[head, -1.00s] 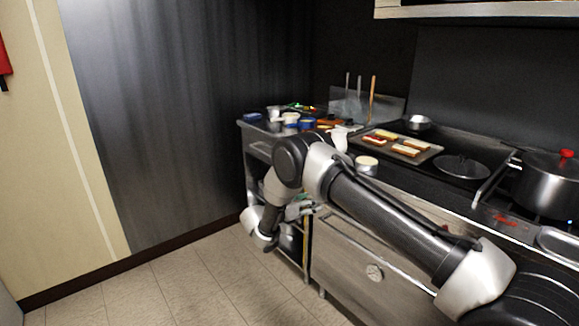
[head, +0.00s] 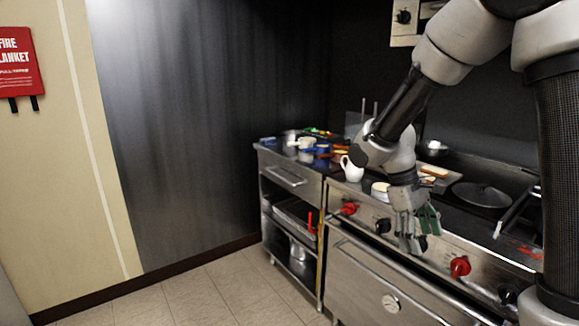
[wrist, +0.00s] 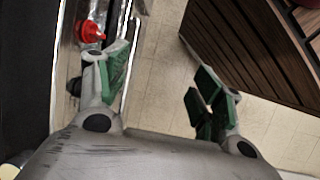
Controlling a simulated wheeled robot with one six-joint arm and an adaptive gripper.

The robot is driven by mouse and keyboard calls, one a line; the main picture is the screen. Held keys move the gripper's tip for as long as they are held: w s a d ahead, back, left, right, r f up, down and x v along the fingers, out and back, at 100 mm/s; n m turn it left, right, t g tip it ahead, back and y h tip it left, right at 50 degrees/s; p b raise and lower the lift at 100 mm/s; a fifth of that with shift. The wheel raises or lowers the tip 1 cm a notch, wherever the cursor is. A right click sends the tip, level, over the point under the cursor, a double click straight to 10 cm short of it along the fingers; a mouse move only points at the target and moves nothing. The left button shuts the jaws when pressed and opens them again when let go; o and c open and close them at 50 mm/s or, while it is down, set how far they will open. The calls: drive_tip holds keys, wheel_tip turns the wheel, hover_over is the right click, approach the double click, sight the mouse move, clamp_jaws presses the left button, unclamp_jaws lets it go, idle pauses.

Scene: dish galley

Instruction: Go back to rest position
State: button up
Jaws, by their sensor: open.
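My gripper (head: 422,238) hangs pointing down in front of the stove's control panel in the head view, with my arm raised on the right side. In the wrist view my gripper (wrist: 158,85) has its two green-padded fingers spread apart, with only tiled floor between them. It is open and holds nothing. My arm hides part of the stove top and the tray in the head view.
The stove (head: 385,278) has red knobs (head: 460,266); one red knob (wrist: 90,32) shows beside a finger in the wrist view. A white jug (head: 351,168) and a black lid (head: 481,194) stand above. A slatted wooden surface (wrist: 245,45) is at right. Floor (head: 200,292) is clear at left.

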drive_tip(key=s+d+r+m+t+y, duration=0.2)
drive_tip(key=s+d+r+m+t, duration=0.1)
drive_tip(key=s+r, duration=0.3)
drive_tip(key=s+d+r+m+t+y, duration=0.2)
drive_tip(key=s+r+m+t, duration=0.1)
drive_tip(key=s+r, duration=0.4)
drive_tip(key=s+t, duration=0.1)
drive_tip(key=s, duration=0.2)
drive_tip(key=shift+d+r+m, duration=0.15)
drive_tip(key=shift+d+m, duration=0.15)
drive_tip(key=shift+d, duration=0.1)
drive_tip(key=shift+c, duration=0.4)
